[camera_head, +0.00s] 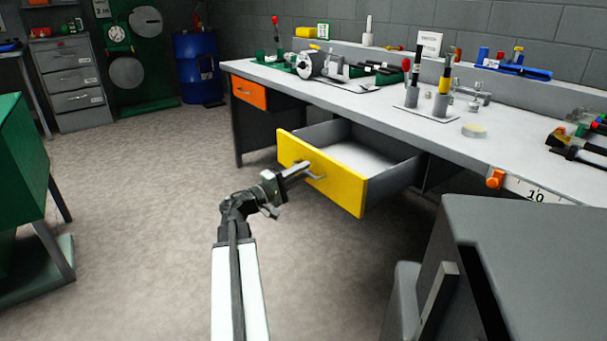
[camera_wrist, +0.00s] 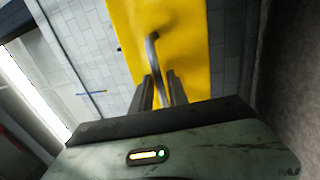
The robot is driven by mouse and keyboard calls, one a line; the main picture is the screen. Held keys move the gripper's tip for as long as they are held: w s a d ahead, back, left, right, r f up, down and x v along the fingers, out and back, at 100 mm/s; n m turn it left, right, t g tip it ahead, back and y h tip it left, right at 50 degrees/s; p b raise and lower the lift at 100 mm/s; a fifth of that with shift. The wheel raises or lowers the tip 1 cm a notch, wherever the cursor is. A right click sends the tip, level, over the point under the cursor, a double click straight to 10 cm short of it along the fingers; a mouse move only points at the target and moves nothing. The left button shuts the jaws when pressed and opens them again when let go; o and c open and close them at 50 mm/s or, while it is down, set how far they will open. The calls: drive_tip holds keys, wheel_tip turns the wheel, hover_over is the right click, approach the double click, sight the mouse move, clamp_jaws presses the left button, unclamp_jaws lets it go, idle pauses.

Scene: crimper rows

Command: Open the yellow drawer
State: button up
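The yellow drawer (camera_head: 338,186) is pulled well out from under the workbench, and its bare inside shows in the head view. Its yellow front also fills the upper middle of the wrist view (camera_wrist: 190,40). A grey bar handle (camera_wrist: 152,52) stands on the front. My gripper (camera_head: 298,170) is at the handle, in front of the drawer. In the wrist view its two fingers (camera_wrist: 160,88) stand on either side of the handle bar, close to it. I cannot tell whether they press on the bar.
The grey workbench (camera_head: 390,104) carries tools, cups and a vise. An orange drawer (camera_head: 249,92) sits shut to the left. A grey cabinet (camera_head: 530,255) stands at the front right, and a green one (camera_head: 20,160) at the left. The floor between is clear.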

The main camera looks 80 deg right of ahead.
drive_tip(key=b+v, duration=0.1)
drive_tip(key=v, duration=0.6)
drive_tip(key=w+a+n+t+h+p, duration=0.1)
drive_tip(key=w+a+n+t+p, duration=0.35)
drive_tip(key=w, duration=1.05)
drive_tip(key=w+a+n+t+h, duration=0.1)
drive_tip(key=w+a+t, duration=0.4)
drive_tip(key=w+a, duration=0.7)
drive_tip(key=w+a+f+n+t+y+p, duration=0.1)
drive_tip(key=w+a+f+t+y, duration=0.1)
drive_tip(key=w+a+f, duration=0.35)
drive_tip(key=w+a+f+n+t+y+p, duration=0.1)
drive_tip(key=w+a+f+t+y+p, duration=0.15)
drive_tip(key=w+a, duration=0.6)
drive_tip(key=a+f+y, duration=0.4)
drive_tip(key=a, duration=0.7)
drive_tip(key=a+f+n+y, duration=0.1)
drive_tip(key=a+f+y, duration=0.3)
drive_tip(key=a, duration=0.8)
drive_tip(key=a+f+y, duration=0.3)
drive_tip(key=a+y, duration=0.1)
drive_tip(key=a, duration=0.7)
wheel_tip(320, 180, up, 37)
drive_tip(key=p, duration=3.8)
drive_tip(key=shift+r, duration=0.25)
